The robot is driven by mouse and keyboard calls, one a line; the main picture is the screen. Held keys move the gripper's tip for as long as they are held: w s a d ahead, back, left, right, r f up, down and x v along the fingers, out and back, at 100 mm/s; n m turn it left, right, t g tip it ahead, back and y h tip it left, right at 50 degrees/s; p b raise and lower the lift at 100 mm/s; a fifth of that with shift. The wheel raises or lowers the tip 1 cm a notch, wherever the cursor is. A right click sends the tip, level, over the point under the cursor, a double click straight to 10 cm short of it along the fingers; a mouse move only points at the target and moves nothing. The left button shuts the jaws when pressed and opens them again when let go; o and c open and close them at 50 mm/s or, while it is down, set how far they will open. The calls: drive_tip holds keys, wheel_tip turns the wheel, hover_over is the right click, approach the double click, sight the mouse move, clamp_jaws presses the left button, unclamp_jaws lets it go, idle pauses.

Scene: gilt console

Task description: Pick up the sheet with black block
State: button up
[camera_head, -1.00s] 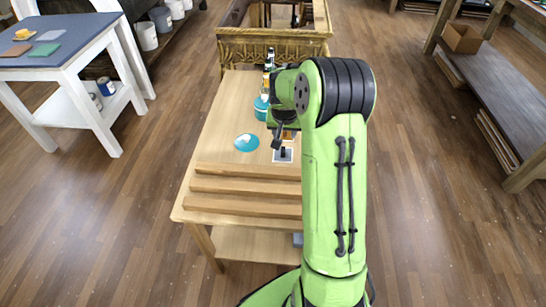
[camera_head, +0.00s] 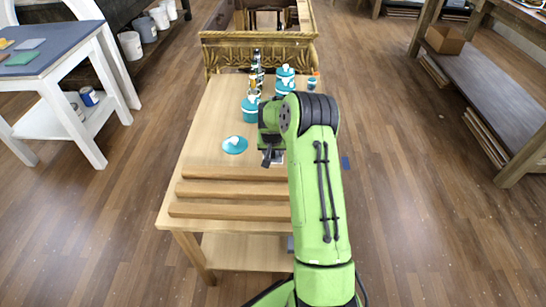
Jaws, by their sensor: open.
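The sheet with the black block is a small pale sheet (camera_head: 279,158) lying on the wooden table (camera_head: 215,120), behind the wooden strips. Only a bit of its pale edge shows now. The black block is hidden or cannot be told apart from my gripper. My gripper (camera_head: 267,157) points down at the sheet, with its fingers over it. It is open. My arm hides the table's right side, and I cannot tell whether the fingers touch the sheet or the block.
Several wooden strips (camera_head: 230,190) lie across the table's front. A gilt console (camera_head: 225,50) stands beyond the table.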

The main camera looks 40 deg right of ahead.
drive_tip(key=shift+c, duration=0.2)
clamp_jaws()
wheel_tip(320, 180, up, 10)
drive_tip(key=p, duration=0.3)
drive_tip(key=shift+p, duration=0.3)
drive_tip(key=c, duration=0.6)
unclamp_jaws()
clamp_jaws()
